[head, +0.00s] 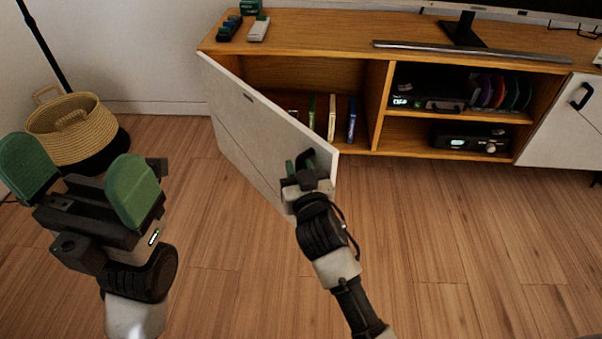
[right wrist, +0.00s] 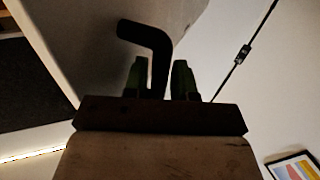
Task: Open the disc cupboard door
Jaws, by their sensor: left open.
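The disc cupboard door (head: 245,125) is a pale panel at the left end of the wooden cabinet. It stands partly open, swung out towards me from its left edge. My right gripper (head: 302,166) is at the door's free edge, shut on the dark door handle. In the right wrist view the bent handle (right wrist: 153,42) runs down between the two green fingers (right wrist: 160,80). Part of the handle is hidden by the gripper. My left gripper (head: 85,185) is open and empty, in front of the basket and apart from the door.
Inside the cupboard several upright cases (head: 332,118) show. A woven basket (head: 70,125) stands left of the cabinet. Small items (head: 259,29) lie on the cabinet top, near a soundbar (head: 470,50). Another white door (head: 565,130) is at right. The floor in front is clear.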

